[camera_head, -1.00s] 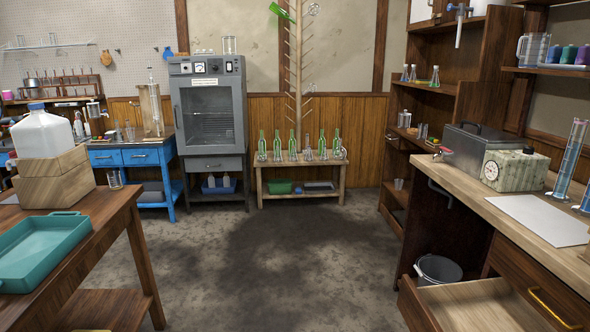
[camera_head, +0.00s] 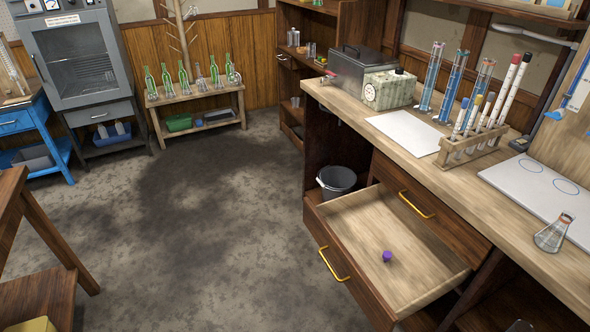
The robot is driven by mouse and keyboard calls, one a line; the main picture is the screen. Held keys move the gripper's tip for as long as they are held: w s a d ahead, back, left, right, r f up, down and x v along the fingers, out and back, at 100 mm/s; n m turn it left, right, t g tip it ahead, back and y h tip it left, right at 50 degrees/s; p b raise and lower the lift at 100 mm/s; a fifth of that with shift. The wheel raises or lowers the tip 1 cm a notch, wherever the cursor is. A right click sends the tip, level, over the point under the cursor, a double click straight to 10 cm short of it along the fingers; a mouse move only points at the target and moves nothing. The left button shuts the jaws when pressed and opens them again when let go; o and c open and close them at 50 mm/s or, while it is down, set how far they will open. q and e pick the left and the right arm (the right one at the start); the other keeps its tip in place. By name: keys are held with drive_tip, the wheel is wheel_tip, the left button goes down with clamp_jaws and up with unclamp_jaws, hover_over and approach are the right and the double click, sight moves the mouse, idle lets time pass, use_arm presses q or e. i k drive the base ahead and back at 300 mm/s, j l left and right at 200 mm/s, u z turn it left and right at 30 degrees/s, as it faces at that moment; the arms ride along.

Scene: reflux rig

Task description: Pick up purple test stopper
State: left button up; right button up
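A small purple stopper (camera_head: 387,256) lies alone on the bottom of an open wooden drawer (camera_head: 372,222) under the right-hand bench. The drawer is pulled out to the left and has a brass handle on its front. Neither of my grippers shows in the head view, so their state is hidden.
Above the drawer, the bench (camera_head: 395,142) carries a test tube rack (camera_head: 470,150), a white sheet (camera_head: 405,132), a dial box (camera_head: 388,90) and a flask (camera_head: 552,234). A bucket (camera_head: 337,180) stands behind the drawer. The floor left of it is clear.

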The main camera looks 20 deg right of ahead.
sight(386, 256)
drive_tip(key=z, duration=1)
